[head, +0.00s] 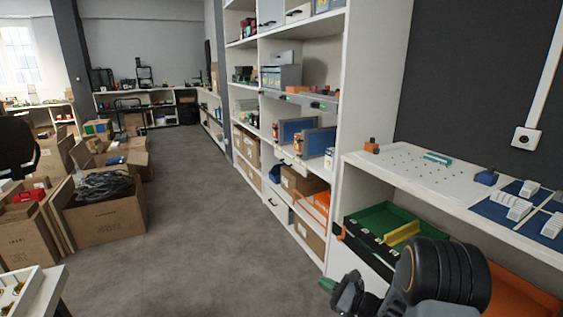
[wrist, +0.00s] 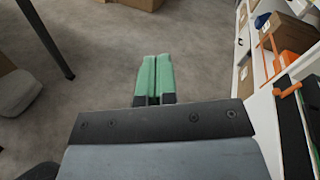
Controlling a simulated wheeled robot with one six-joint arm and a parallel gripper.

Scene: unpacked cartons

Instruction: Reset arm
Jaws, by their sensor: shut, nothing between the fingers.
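My gripper (head: 350,293) is at the lower right of the head view, with the dark arm link beside it. In the wrist view its two green fingers (wrist: 154,76) are pressed together, with nothing between them. The gripper is over the grey floor, to the left of the white workbench with the green tray, and appears to touch nothing.
A white bench (head: 454,190) with a pegboard stands at right. A green tray (head: 383,226) sits below it, close to my arm. Tall white shelves (head: 337,135) stand mid-right. Open cartons (head: 108,218) line the left. The grey floor (head: 205,200) between is clear.

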